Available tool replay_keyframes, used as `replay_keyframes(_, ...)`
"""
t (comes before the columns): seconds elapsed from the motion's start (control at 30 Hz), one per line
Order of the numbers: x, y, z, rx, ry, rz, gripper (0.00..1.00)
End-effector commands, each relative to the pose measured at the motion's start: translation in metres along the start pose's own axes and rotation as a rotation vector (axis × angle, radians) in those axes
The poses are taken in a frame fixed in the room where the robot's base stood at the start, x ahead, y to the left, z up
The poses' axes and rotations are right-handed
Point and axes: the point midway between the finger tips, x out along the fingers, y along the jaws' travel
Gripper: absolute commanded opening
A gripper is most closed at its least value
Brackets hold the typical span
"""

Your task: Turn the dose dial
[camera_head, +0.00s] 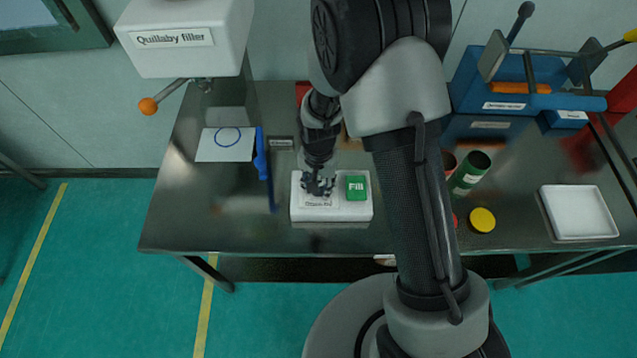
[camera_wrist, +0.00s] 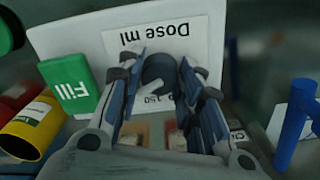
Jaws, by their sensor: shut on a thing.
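The dose dial (camera_wrist: 158,70) is a dark round knob on a white panel labelled "Dose ml", seen in the wrist view with a pale pointer mark. My gripper (camera_wrist: 160,75) has its two fingers around the dial, one on each side, and is shut on it. In the head view my gripper (camera_head: 319,187) points down at the left part of the white control box (camera_head: 345,214), and it hides the dial there. The green Fill button (camera_head: 356,187) is on the box just right of my gripper; it also shows in the wrist view (camera_wrist: 70,84).
The Quillaby filler (camera_head: 185,50) with an orange-ended lever hangs at the upper left. A white card with a blue circle (camera_head: 226,145) and a blue bar (camera_head: 262,155) lie left of the box. Green container (camera_head: 470,172), yellow lid (camera_head: 482,220) and white tray (camera_head: 578,213) are to the right.

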Motion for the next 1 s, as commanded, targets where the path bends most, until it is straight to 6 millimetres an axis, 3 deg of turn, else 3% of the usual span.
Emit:
replay_keyframes(0.37, 0.0001, 0.0000, 0.0000, -0.187, 0.000, 0.000, 0.09)
replay_keyframes(1.0, 0.0002, 0.0001, 0.0001, -0.789, -0.001, 0.000, 0.09)
